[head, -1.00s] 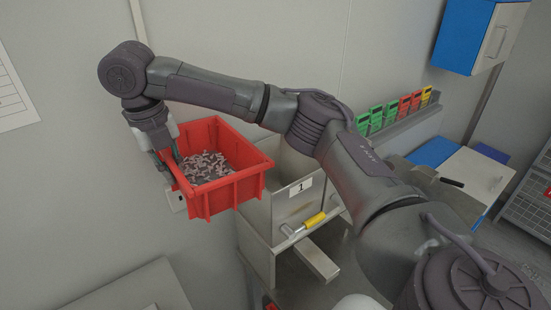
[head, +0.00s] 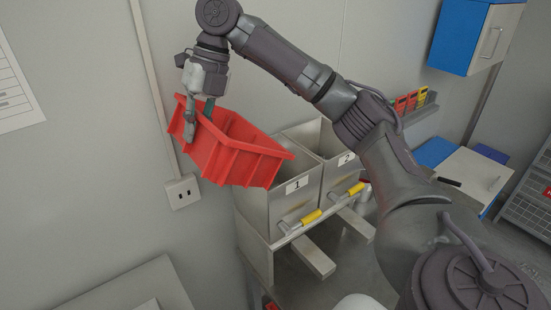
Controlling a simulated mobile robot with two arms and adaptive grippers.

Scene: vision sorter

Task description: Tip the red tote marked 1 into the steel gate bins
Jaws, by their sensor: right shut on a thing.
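The red tote (head: 235,158) hangs in the air, tilted, with its right end lower and over the near left edge of the steel gate bin marked 1 (head: 283,205). My right gripper (head: 199,118) is shut on the tote's left end wall. The tote's inside is mostly hidden by its near wall, so I cannot tell what it holds. The steel gate bin marked 2 (head: 347,170) stands just behind and right of bin 1. Both bins have yellow-handled levers at the front. My left gripper is not in view.
A steel stand (head: 258,252) carries the bins, with chutes sticking out below. Colored tags (head: 411,101) sit on a wall rail behind my right arm. A wall socket (head: 182,192) is left of the bins. A blue and white cabinet (head: 478,38) hangs at upper right.

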